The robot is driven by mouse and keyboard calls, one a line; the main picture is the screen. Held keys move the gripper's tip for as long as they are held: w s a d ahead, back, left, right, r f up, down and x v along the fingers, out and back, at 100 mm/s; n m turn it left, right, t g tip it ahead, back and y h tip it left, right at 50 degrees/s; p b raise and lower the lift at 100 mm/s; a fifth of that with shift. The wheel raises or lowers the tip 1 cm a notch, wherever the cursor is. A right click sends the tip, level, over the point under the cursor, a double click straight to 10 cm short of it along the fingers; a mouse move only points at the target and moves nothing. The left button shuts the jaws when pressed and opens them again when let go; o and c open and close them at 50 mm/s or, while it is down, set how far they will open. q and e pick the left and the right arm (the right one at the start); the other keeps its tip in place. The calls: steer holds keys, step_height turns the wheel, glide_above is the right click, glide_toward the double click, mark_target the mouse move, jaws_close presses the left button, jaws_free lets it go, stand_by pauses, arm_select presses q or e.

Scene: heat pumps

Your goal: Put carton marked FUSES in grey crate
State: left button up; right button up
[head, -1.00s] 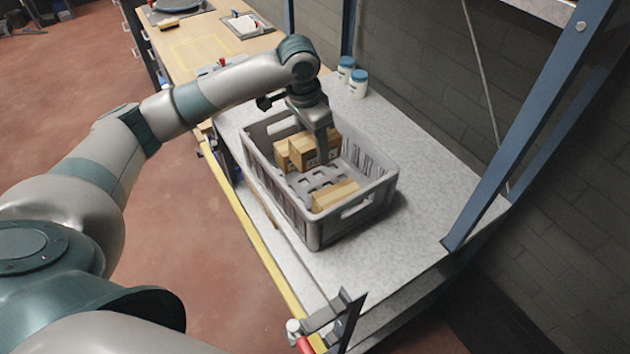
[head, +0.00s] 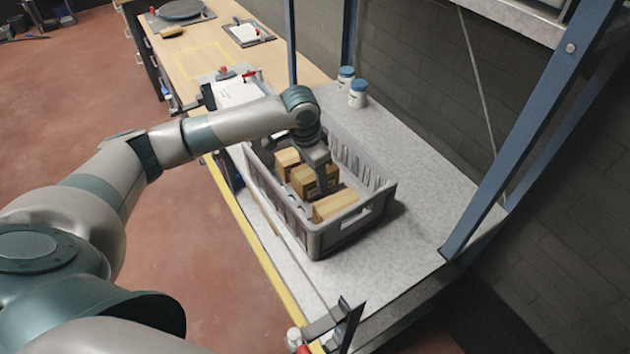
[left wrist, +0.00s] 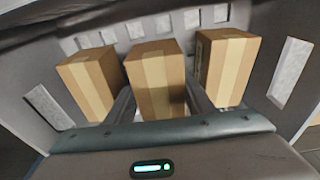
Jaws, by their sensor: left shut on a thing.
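The grey crate (head: 318,236) stands on the light worktop. Three tan cartons are inside it: one at the far end (head: 287,161), one in the middle (head: 303,182) and one at the near end (head: 334,204). My left gripper (head: 322,180) reaches down into the crate and is shut on the middle carton. In the left wrist view this carton (left wrist: 156,78) sits between the fingers, with another carton on each side. My right gripper is not in view.
Two white jars with blue lids (head: 352,85) stand behind the crate. A blue upright post (head: 520,130) rises at the right. A wooden bench (head: 205,52) lies beyond the crate. The worktop right of the crate (head: 415,190) is clear.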

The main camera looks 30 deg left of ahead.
mark_target(309, 172)
arm_select(q)
steer(key=shift+f+p, duration=0.3)
steer(key=shift+f, duration=1)
steer(key=o, duration=1.2)
steer(key=shift+f, duration=0.1)
steer(key=shift+r, duration=0.65)
steer(key=r+b, duration=0.1)
steer(key=r, duration=0.2)
steer(key=s+r+b, duration=0.1)
steer(key=r, duration=0.3)
steer(key=a+r+b, duration=0.1)
steer(key=r, duration=0.2)
steer(key=shift+s+r, duration=0.25)
steer(key=shift+r, duration=0.15)
